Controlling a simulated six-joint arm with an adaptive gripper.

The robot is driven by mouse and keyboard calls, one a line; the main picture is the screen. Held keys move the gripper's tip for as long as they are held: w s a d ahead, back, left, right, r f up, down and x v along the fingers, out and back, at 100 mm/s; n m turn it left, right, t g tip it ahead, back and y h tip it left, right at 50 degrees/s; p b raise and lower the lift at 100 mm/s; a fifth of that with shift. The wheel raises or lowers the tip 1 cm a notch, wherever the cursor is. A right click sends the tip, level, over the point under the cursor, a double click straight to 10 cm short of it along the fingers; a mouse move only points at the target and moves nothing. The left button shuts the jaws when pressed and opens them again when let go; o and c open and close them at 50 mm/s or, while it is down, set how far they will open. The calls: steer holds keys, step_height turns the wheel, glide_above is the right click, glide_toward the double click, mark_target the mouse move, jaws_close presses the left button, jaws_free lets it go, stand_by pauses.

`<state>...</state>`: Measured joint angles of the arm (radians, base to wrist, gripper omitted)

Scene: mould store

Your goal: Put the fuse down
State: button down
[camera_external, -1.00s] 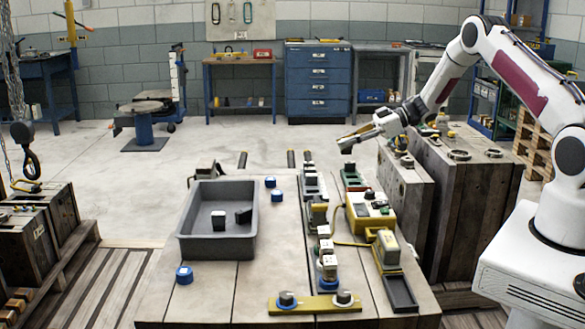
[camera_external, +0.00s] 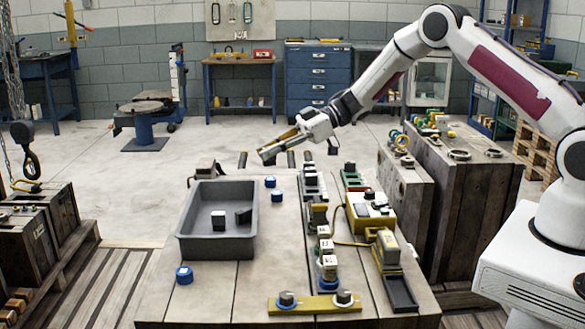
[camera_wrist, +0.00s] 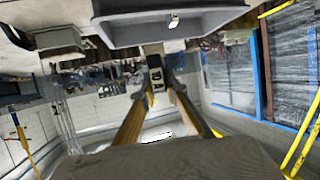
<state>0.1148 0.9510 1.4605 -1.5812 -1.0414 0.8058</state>
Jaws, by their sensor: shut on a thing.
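My gripper (camera_external: 277,147) hangs in the air above the far edge of the bench, behind and to the right of the grey tray (camera_external: 183,241). In the wrist view its two yellowish fingers (camera_wrist: 161,97) close on a small dark and pale block, seemingly the fuse (camera_wrist: 157,77).
A row of fuse-like modules (camera_external: 326,246) runs down the bench, right of the tray. A yellow box (camera_external: 366,216) stands beyond it. Blue caps (camera_external: 184,275) lie around the tray. A yellow strip with two knobs (camera_external: 315,305) lies at the front. Bare bench separates tray and row.

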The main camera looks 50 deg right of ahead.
steer(key=a+r+m, duration=0.1)
steer(key=a+r, duration=0.2)
steer(key=a, duration=1.6)
steer(key=shift+w+d+f+m+t+h, duration=0.3)
steer(key=shift+w+d+m+t+h, duration=0.1)
steer(key=shift+w+t, duration=0.25)
steer(key=shift+w+d+f+m+t+h, duration=0.35)
steer(key=shift+w+d+m+t+h, duration=0.1)
steer(key=shift+w, duration=0.25)
steer(key=shift+w+d+f+m+t+h, duration=0.3)
steer(key=shift+w+d+m+t+h, duration=0.15)
steer(key=shift+w, duration=0.25)
steer(key=shift+f, duration=3.1)
steer(key=shift+f, duration=1.9)
steer(key=shift+f, duration=0.1)
